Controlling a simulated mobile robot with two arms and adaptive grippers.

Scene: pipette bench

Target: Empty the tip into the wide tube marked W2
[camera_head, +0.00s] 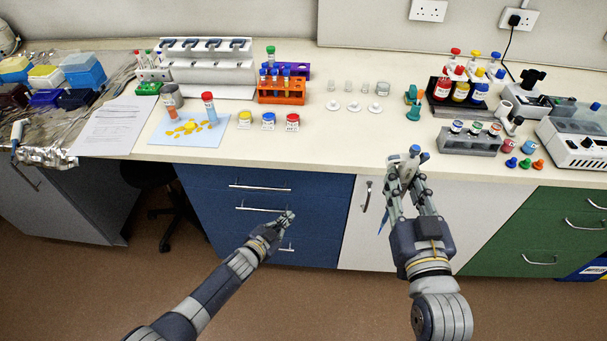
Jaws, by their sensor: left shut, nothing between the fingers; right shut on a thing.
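My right gripper (408,176) is shut on a pipette (407,168), white and grey with a blue top, held in front of the bench's front edge. A thin blue part, perhaps its tip (383,223), points down at the left of the gripper. The grey rack (470,146) on the right of the bench holds several wide labelled tubes (475,128). Their labels are too small to read, so I cannot tell which is W2. The rack is beyond and right of my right gripper. My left gripper (288,217) is shut and empty, in front of the blue drawers.
Blue, green and orange caps (525,163) lie right of the grey rack. A black rack (458,91) of bottles stands behind it. Small clear vessels (361,86) with white discs stand mid-bench. An orange rack (281,97) is farther left. The bench front between (345,137) is clear.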

